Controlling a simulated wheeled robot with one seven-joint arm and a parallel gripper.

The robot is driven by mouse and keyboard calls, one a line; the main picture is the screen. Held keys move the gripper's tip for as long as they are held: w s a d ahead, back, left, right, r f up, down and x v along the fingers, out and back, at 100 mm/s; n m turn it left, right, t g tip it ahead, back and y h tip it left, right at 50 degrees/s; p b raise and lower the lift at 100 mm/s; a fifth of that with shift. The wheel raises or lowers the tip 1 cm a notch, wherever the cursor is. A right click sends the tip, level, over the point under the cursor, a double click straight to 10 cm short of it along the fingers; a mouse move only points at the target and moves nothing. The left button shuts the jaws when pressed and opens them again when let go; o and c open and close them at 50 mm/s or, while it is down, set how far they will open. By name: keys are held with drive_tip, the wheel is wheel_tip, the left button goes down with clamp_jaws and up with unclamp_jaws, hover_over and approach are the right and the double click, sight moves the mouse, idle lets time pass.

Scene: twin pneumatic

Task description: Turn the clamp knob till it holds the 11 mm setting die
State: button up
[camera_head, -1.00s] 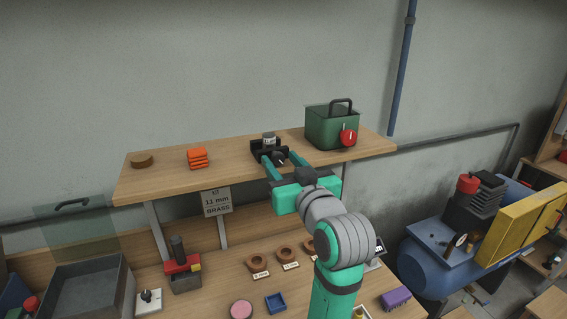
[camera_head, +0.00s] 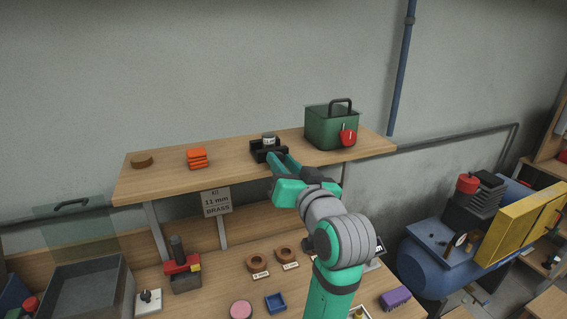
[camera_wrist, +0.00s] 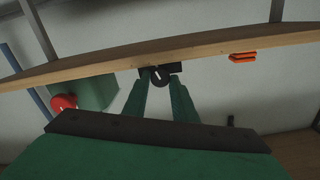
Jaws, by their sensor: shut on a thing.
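The black clamp (camera_head: 258,154) stands on the raised wooden shelf, and the small grey setting die (camera_head: 269,139) with a pale label sits upright in it. The label is too small to read. My gripper (camera_head: 275,158) reaches the clamp's front, with its fingers seen nearly edge-on. In the wrist view the dark round clamp knob (camera_wrist: 161,79) lies between the two green fingertips, and my gripper is shut on it. In the head view the knob is hidden behind the fingers. I cannot tell whether the clamp's jaws touch the die.
A green box with a red knob (camera_head: 332,130) stands right of the clamp on the shelf (camera_head: 225,168). Orange blocks (camera_head: 197,158) and a brown disc (camera_head: 142,161) lie to the left. A sign (camera_head: 216,202) reading 11 mm BRASS hangs below the shelf edge.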

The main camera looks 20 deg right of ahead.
drive_tip(key=shift+d+m, duration=0.1)
drive_tip(key=shift+m, duration=0.9)
drive_tip(key=o, duration=1)
drive_tip(key=shift+o, duration=0.2)
drive_tip(key=shift+f, duration=0.1)
drive_tip(key=shift+d, duration=0.1)
